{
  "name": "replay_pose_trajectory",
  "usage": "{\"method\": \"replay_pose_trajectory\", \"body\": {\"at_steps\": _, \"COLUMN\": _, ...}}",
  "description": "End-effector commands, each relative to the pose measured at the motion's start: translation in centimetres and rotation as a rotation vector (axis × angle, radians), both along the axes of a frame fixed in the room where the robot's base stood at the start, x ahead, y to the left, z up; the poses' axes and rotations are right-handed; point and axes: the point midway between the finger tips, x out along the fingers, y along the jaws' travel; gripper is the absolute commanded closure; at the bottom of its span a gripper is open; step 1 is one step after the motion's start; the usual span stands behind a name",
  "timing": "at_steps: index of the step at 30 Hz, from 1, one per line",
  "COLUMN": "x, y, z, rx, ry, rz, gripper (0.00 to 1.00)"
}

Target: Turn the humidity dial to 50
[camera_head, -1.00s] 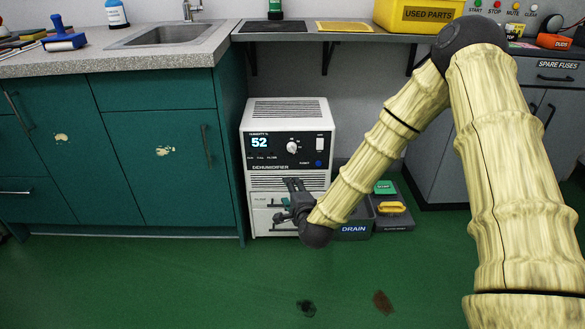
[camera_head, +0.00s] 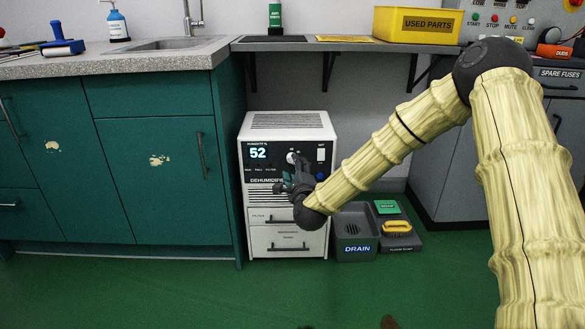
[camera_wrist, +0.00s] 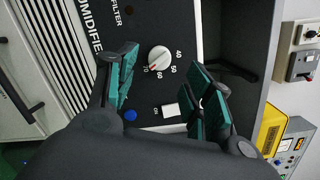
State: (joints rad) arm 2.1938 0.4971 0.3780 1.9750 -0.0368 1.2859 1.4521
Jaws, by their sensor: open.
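The white dehumidifier (camera_head: 285,122) stands on the floor. Its black panel has a blue display (camera_head: 258,153) reading 52. The white humidity dial (camera_head: 291,157) shows just above my gripper (camera_head: 292,181). In the wrist view the dial (camera_wrist: 160,59) has a red mark pointing between 60 and 70; 40 and 50 are also printed round it. My gripper (camera_wrist: 163,88) is open, with teal-padded fingers either side of the dial's line in that view. I see no contact with the dial; the remaining distance is hard to judge.
A white rocker switch (camera_wrist: 171,110) and a blue button (camera_wrist: 130,116) lie near the dial. A grey drain bin (camera_head: 354,247) stands right of the dehumidifier, and a teal cabinet (camera_head: 165,175) stands left. A grey countertop (camera_head: 420,45) overhangs above. The green floor in front is mostly clear.

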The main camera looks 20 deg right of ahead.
Motion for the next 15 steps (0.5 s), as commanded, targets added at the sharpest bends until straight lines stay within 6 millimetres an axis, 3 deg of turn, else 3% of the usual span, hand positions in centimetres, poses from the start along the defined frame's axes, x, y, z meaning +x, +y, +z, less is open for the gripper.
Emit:
{"method": "replay_pose_trajectory", "body": {"at_steps": 6, "x": 3.2, "y": -0.4, "z": -0.2, "rx": -0.002, "ry": -0.001, "rz": 0.0, "gripper": 0.48}}
{"method": "replay_pose_trajectory", "body": {"at_steps": 15, "x": 5.0, "y": -0.6, "z": 0.0, "rx": -0.002, "ry": 0.0, "rz": 0.001, "gripper": 0.48}}
